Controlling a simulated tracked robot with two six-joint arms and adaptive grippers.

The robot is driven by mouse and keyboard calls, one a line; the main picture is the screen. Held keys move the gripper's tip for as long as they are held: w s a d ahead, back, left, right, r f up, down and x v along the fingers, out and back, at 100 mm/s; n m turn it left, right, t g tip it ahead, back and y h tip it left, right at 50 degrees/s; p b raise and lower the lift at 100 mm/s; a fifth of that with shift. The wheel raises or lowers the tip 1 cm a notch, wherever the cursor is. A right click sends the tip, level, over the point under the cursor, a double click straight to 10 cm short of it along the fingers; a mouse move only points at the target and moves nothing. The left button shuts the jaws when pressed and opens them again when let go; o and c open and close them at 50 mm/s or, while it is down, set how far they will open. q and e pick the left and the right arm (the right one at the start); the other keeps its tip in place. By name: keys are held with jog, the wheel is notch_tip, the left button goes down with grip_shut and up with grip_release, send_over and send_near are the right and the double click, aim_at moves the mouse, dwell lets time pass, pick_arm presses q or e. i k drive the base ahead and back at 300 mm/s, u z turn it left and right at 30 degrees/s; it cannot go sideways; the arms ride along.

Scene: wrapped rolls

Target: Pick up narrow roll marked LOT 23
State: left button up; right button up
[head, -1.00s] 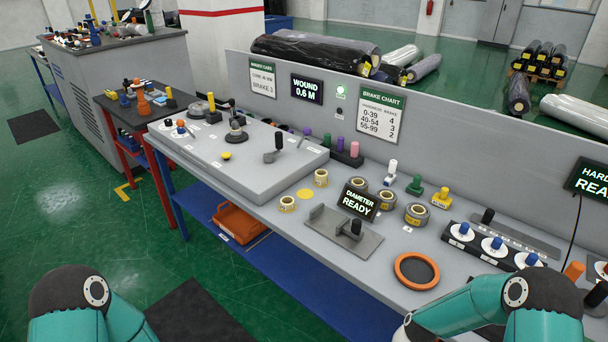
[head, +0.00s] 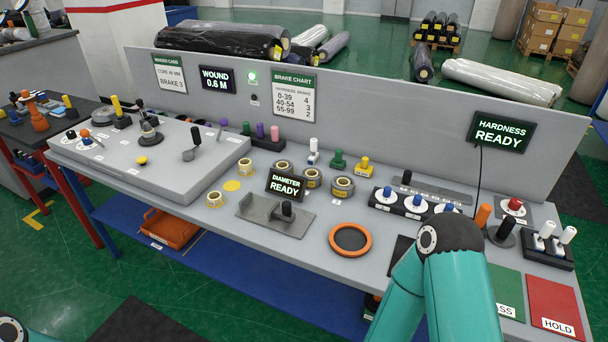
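Several wrapped rolls stand on the grey bench. Two look narrow: one narrow roll (head: 245,167) is at the back left of the group, and another narrow roll (head: 215,199) is nearer the front edge. Wider rolls, the left (head: 282,169), middle (head: 312,178) and right (head: 342,187), stand in a row beside the DIAMETER READY display (head: 286,185). Lot markings are too small to read, so I cannot tell which is LOT 23. Neither gripper shows. Only a bit of my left arm is at the bottom left, and my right arm's teal links cover the bench's front right.
A grey gauge plate with a black knob (head: 286,208) and an orange ring (head: 350,252) lie in front of the rolls. A raised control panel (head: 165,178) is at left. Green (head: 508,284) and red HOLD (head: 553,308) pads are at right. A signboard wall (head: 390,115) backs the bench.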

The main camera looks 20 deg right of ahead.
aim_at(314, 174)
jog(key=u, duration=0.9)
jog(key=i, duration=0.2)
jog(key=z, duration=2.5)
jog(key=k, duration=1.3)
jog(key=u, duration=1.05)
jog(key=i, duration=1.35)
jog(key=u, duration=0.25)
